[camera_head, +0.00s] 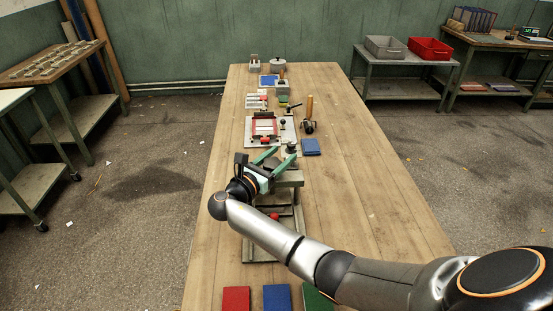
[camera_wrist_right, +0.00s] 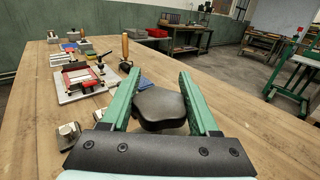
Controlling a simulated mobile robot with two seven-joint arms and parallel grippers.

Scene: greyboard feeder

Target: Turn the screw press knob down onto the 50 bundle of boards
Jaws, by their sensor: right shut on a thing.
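The screw press (camera_head: 290,179) stands on the wooden table, a grey metal frame partly covered by my right arm. Its dark knob (camera_wrist_right: 160,107) is a rounded block in the right wrist view. My right gripper (camera_wrist_right: 158,92) is shut on the knob, with one green finger along each side. In the head view the right gripper (camera_head: 286,153) reaches over the top of the press from the left. The 50 bundle cannot be made out; the arm and press top hide much of the space below. My left gripper is not in view.
A red stack (camera_head: 236,299) and a blue stack (camera_head: 277,297) lie at the near edge. The table's right side (camera_head: 370,170) is clear.

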